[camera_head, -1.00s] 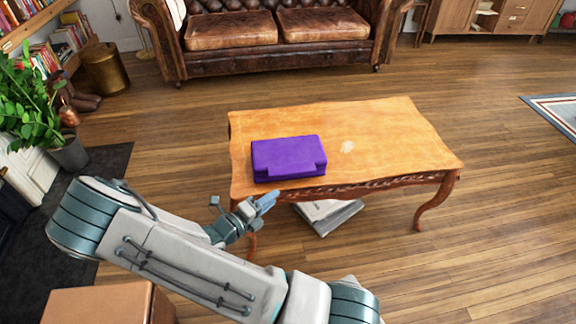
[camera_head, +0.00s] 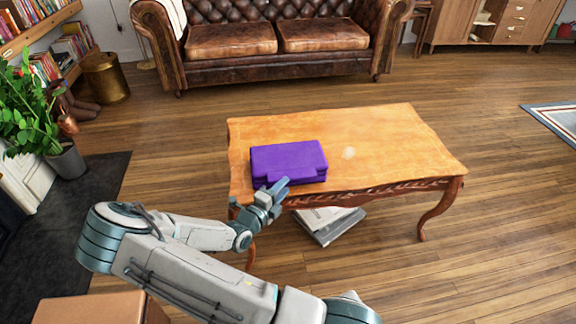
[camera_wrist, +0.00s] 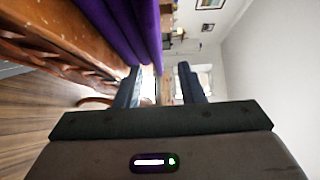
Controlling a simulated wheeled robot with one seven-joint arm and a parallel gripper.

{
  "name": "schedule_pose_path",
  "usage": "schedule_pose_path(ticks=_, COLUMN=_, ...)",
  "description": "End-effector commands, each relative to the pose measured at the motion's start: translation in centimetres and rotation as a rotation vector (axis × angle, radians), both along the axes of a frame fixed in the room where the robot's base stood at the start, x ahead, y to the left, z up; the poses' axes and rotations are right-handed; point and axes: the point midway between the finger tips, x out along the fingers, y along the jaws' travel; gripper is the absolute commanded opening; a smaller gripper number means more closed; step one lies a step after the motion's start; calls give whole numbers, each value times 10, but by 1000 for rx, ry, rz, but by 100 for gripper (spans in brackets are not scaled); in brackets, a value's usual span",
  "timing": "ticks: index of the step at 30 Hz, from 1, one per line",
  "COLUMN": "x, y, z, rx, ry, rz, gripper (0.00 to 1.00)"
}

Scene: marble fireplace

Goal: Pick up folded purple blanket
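The folded purple blanket (camera_head: 288,160) lies flat on the left front part of the wooden coffee table (camera_head: 390,140). My gripper (camera_head: 274,189) is at the table's front edge, right in front of the blanket, and its fingertips overlap the blanket's front edge in the head view. In the wrist view, the blanket's stacked folds (camera_wrist: 130,30) fill the upper left. My gripper (camera_wrist: 160,76) shows there with its two fingers apart and nothing between them. The left finger is close to the folds; I cannot tell whether it touches them.
The carved table edge (camera_wrist: 55,40) runs close beside the gripper in the wrist view. Papers or magazines (camera_head: 325,222) lie under the table. A brown box (camera_head: 95,310) is at the lower left. A leather sofa (camera_head: 270,65) stands behind the table. The tabletop's right half is mostly clear.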

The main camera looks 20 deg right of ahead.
Motion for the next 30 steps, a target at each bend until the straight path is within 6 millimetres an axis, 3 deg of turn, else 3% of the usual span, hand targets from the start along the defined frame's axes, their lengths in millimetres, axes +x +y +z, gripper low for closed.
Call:
schedule_pose_path(ticks=7, x=19, y=-31, z=-6, rx=0, ry=-1, rz=-4, gripper=35)
schedule_pose_path(ticks=16, x=22, y=-35, z=-4, rx=0, ry=-1, rz=-1, gripper=35)
schedule_pose_path(ticks=20, x=22, y=-35, z=-4, rx=0, ry=-1, rz=-1, gripper=2)
schedule_pose_path(ticks=30, x=22, y=-35, z=-2, rx=-1, ry=-4, rz=-2, gripper=0)
